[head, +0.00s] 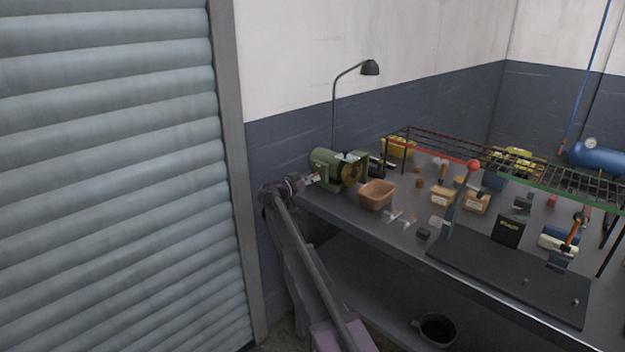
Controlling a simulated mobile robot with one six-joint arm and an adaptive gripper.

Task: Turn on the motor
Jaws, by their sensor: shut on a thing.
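The motor (327,164) is a green bench machine with a dark, brownish wheel at its right end. It stands at the far left corner of the workbench (345,212). My gripper (313,178) is at the motor's left end, at the front lower side. The fingers are shut and touch the motor there. The exact part between the fingers is too small to make out, and I cannot see a switch clearly. My arm reaches up to it from the bottom of the picture.
A brown basket (377,194) stands just right of the motor, and a lamp (369,68) rises behind it. A wire rack (450,150), a red-knobbed lever (473,165) and several small parts fill the bench. A roller shutter (110,170) is on the left.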

